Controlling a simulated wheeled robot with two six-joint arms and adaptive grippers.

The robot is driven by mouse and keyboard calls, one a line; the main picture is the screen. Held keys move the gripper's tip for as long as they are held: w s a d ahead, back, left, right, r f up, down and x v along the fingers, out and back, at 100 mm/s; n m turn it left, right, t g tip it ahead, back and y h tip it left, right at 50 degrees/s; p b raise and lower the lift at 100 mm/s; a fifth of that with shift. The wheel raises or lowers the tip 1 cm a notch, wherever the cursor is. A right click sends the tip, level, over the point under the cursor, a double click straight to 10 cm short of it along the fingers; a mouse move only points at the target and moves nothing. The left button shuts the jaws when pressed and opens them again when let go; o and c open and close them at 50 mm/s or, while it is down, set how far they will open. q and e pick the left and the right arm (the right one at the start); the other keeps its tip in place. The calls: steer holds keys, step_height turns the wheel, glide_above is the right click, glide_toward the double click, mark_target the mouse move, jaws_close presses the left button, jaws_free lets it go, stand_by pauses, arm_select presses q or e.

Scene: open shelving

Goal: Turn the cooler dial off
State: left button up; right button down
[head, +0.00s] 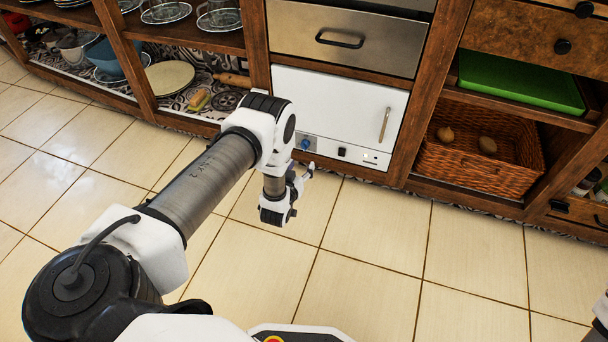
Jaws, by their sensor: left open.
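The cooler (335,105) is a white-fronted unit with a metal handle, set low in the wooden shelving. A small blue dial (305,144) sits on a grey panel at its lower left. My left gripper (306,173) is open and empty, just below and in front of the dial in the picture. It appears apart from the dial, though the depth between them is hard to judge. The dial's exact setting is too small to read. My right gripper is not in view.
A black knob (342,152) and a small outlet panel (371,157) are on the cooler's lower edge. A steel drawer (347,42) is above. A wicker basket (463,170) stands at right, below a green tray (520,84). The tiled floor (400,260) is clear in front.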

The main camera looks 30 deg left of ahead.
arm_select(q)
steer(key=t+y+b, duration=0.1)
steer(key=t+b, duration=0.1)
steer(key=b, duration=0.2)
glide_toward(304, 145)
step_height(304, 145, down, 2)
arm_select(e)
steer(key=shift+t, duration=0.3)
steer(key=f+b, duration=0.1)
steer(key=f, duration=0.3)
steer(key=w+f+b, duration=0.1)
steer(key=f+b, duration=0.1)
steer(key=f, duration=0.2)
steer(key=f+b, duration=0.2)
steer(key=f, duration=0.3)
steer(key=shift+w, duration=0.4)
arm_select(q)
steer(key=x, duration=0.9)
steer(key=shift+r+n, duration=0.3)
steer(key=shift+r, duration=0.15)
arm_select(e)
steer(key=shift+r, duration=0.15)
arm_select(q)
jaws_close()
